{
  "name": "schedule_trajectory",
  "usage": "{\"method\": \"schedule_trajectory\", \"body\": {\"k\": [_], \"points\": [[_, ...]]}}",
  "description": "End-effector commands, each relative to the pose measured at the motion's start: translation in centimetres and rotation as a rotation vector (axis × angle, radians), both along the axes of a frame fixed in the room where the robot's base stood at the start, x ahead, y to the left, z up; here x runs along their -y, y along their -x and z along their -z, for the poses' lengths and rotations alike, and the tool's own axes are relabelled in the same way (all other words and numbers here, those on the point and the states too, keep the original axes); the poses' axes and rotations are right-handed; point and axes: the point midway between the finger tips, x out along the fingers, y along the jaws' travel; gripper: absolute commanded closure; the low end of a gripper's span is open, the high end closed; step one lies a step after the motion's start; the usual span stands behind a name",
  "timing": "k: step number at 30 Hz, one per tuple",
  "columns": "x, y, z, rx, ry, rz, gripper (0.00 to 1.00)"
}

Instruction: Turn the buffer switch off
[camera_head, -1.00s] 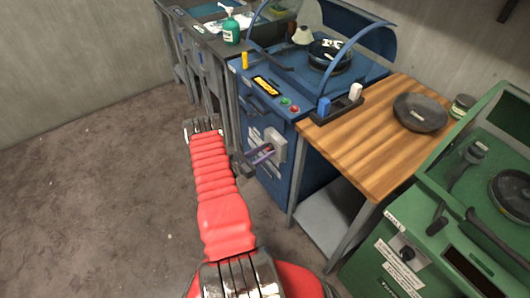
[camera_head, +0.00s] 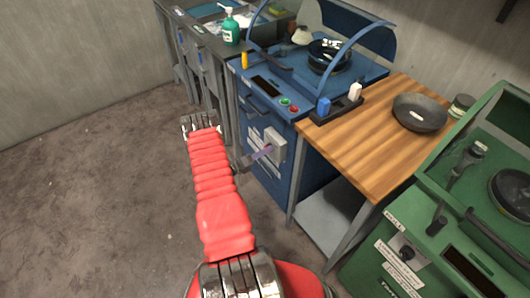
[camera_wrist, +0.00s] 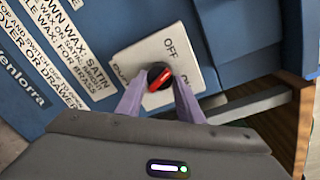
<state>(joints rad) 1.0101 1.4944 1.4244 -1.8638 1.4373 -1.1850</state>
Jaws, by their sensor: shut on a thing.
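The buffer switch is a black round knob with a red bar (camera_wrist: 160,79) on a pale plate (camera_wrist: 148,57) marked OFF and ON. In the wrist view the red bar slants up to the right. My gripper (camera_wrist: 159,86) has its two purple fingers shut on the knob, one on each side. In the head view the switch box (camera_head: 277,145) is on the front of the blue buffer machine (camera_head: 262,110), with my gripper (camera_head: 264,152) against it. The knob is hidden there. The machine's display (camera_head: 267,87) is dark.
A wooden table (camera_head: 365,150) holding a grey bowl (camera_head: 420,112) stands right of the blue machine. A green machine (camera_head: 430,240) is at the lower right. White label strips (camera_wrist: 75,45) lie beside the switch. The floor at the left is clear.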

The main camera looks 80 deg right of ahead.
Motion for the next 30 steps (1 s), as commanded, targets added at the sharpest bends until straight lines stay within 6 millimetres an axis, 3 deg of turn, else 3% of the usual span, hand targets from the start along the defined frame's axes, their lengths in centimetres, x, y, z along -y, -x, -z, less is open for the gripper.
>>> {"method": "schedule_trajectory", "body": {"k": [15,30], "points": [[0.20,-0.46,-0.08,-0.271,-0.242,-0.012,0.89],[0.19,-0.51,-0.04,-0.312,-0.279,-0.014,0.89]]}}
